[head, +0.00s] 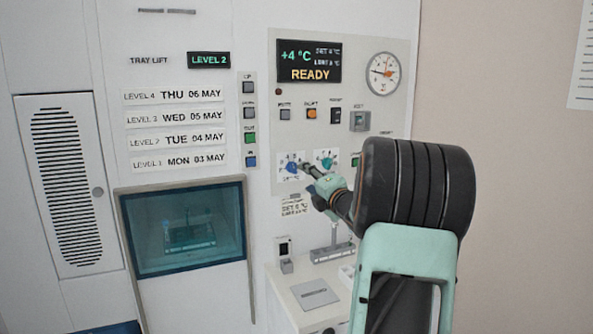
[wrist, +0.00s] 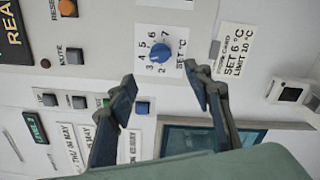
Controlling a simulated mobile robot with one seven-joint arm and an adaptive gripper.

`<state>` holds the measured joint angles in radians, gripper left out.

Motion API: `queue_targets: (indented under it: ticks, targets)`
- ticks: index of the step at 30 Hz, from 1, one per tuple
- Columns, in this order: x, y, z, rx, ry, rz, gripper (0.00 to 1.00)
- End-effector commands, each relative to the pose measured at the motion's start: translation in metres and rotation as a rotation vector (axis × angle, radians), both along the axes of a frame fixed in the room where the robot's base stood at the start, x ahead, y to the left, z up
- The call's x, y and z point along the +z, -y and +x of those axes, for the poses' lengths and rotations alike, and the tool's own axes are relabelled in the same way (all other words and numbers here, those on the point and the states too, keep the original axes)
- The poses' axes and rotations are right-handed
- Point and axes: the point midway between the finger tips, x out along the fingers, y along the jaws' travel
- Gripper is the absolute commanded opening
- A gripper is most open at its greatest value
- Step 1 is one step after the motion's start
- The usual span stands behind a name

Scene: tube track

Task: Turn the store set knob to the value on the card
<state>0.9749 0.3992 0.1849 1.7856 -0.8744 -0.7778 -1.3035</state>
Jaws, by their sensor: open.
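The store set knob is a blue knob (wrist: 162,52) on a white dial plate marked with numbers and "SET °C". It also shows in the head view (head: 292,168), low on the grey control panel. Its exact pointer direction is too small to tell. The card (wrist: 235,50) reads "SET 6 °C, LIMIT 10 °C"; in the head view the card (head: 295,208) is below the knob. My gripper (wrist: 160,75) is open and empty, its two fingers apart, facing the panel with the knob between and beyond the fingertips. I see no contact. In the head view, my gripper (head: 310,172) is close to the knobs.
A second, teal knob (head: 326,162) sits just right of the set knob. The display (head: 309,61) shows +4 °C and READY. Buttons (head: 311,114) and a round gauge (head: 382,73) are above. A glazed hatch (head: 185,228) is lower left; a ledge (head: 315,294) juts out below.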

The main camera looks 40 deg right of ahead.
Motion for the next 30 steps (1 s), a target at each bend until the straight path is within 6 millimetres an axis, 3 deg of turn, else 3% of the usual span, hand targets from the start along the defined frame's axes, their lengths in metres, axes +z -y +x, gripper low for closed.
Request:
queue_targets:
  ticks: [15, 21, 30]
  targets:
    - [0.001, 0.019, 0.080, -0.001, 0.000, 0.006, 0.46]
    - [0.000, 0.022, 0.095, -0.002, 0.000, 0.005, 0.46]
    - [0.000, 0.023, 0.098, -0.002, 0.000, 0.005, 0.46]
